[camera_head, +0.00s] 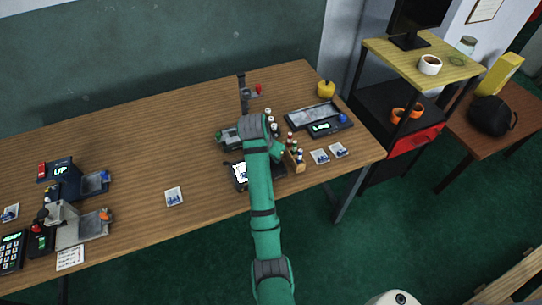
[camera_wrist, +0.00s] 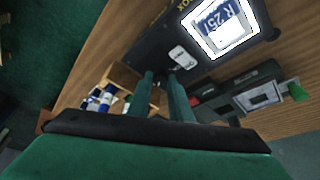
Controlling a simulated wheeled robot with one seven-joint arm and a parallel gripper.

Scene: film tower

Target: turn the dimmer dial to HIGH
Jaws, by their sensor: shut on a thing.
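The dark light box (camera_wrist: 150,42) fills the upper middle of the wrist view. Its lit panel (camera_wrist: 220,25) shows "R 25" letters, and a small pale plate (camera_wrist: 183,57) sits on its face. My gripper (camera_wrist: 160,76) has its two green fingers at the box's face beside that plate, shut on what appears to be the dimmer dial. The dial is mostly hidden between the fingertips, and its setting cannot be read. In the head view the lit panel (camera_head: 240,172) shows left of my arm, which covers most of the box.
A wooden rack with small bottles (camera_head: 295,160) stands close to my gripper, and it also shows in the wrist view (camera_wrist: 125,82). A grey device (camera_head: 229,138) lies behind the box. A tray unit (camera_head: 320,118) is at right. The table's left middle is mostly clear.

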